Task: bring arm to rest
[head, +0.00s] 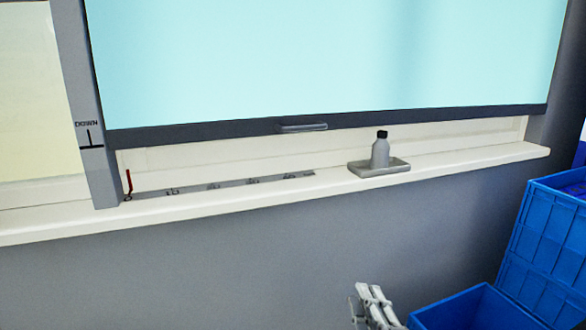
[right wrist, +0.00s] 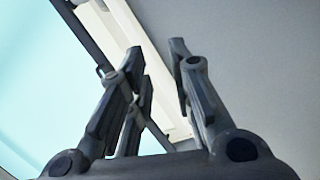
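My right gripper (head: 372,304) shows at the bottom of the head view, below the white ledge and in front of the grey wall. In the right wrist view its fingers (right wrist: 155,55) stand apart with nothing between them. It touches nothing that I can see. My left gripper is not in the head view. On the frame at the left of the ledge is a label "DOWN" with a dark mark (head: 88,140). A thin red lever (head: 128,183) stands at the left end of a grey strip on the ledge.
A pale blue panel (head: 320,60) with a handle (head: 302,127) hangs above the white ledge (head: 240,202). A grey bottle (head: 380,152) stands in a small tray (head: 362,171) on the ledge. Blue crates (head: 545,240) stand at the lower right. The wall below the ledge is clear at left.

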